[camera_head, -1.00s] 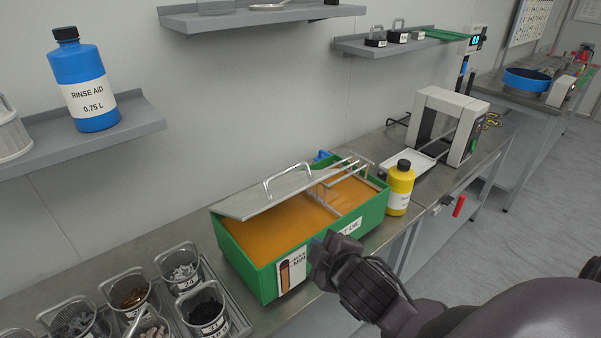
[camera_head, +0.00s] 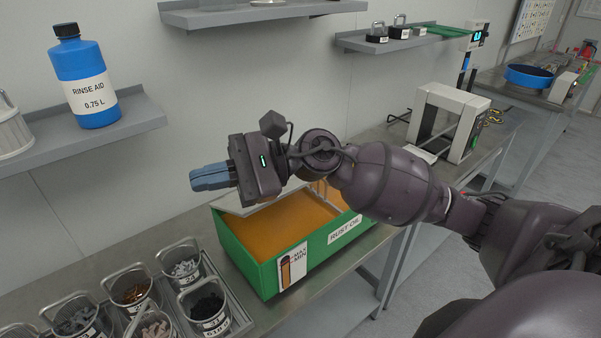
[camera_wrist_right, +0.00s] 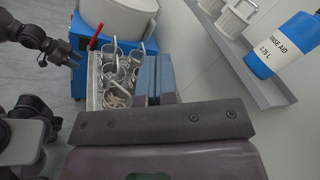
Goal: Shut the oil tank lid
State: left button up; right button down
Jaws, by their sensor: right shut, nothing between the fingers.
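The oil tank (camera_head: 243,258) is a green open-topped box of orange oil, labelled RUST OIL, on the steel bench in the head view. Its grey metal lid (camera_head: 240,211) shows only in part over the tank's left end; my right arm hides its handle and the rest, so its present tilt is hard to judge. My right gripper (camera_head: 193,179) is shut and empty, pointing left, above and left of the lid and apart from it. Its blue fingers also show in the right wrist view (camera_wrist_right: 155,80). There, what looks like my left gripper (camera_wrist_right: 70,56) is small at upper left.
Several labelled baskets of small parts (camera_head: 207,308) stand in a tray left of the tank. A blue RINSE AID bottle (camera_head: 85,80) stands on the left wall shelf (camera_head: 140,118). A white frame-shaped device (camera_head: 455,100) stands on the bench behind my right arm.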

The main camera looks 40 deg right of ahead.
jog(key=w+d+r+n+h, duration=0.1)
jog(key=w+d+n+h, duration=0.2)
jog(key=d+n+h, duration=0.55)
jog(key=w+d+r+n+h, duration=0.1)
jog(key=w+d+n+h, duration=0.3)
jog(key=d+h, duration=0.6)
jog(key=shift+n+g+y, duration=0.35)
jog(key=shift+n+g, duration=0.05)
jog(key=shift+n, duration=0.15)
jog(key=x, duration=0.6)
jog(key=s+d+p+x, duration=0.1)
jog(key=x, duration=0.2)
jog(key=shift+s+d+f, duration=0.1)
jog(key=shift+s+f, duration=0.05)
jog(key=f, duration=0.1)
jog(key=s+f+p, duration=0.1)
jog(key=shift+d+f, duration=0.1)
jog(key=shift+f, duration=0.25)
jog(key=shift+s+f, duration=0.35)
jog(key=shift+f, duration=0.35)
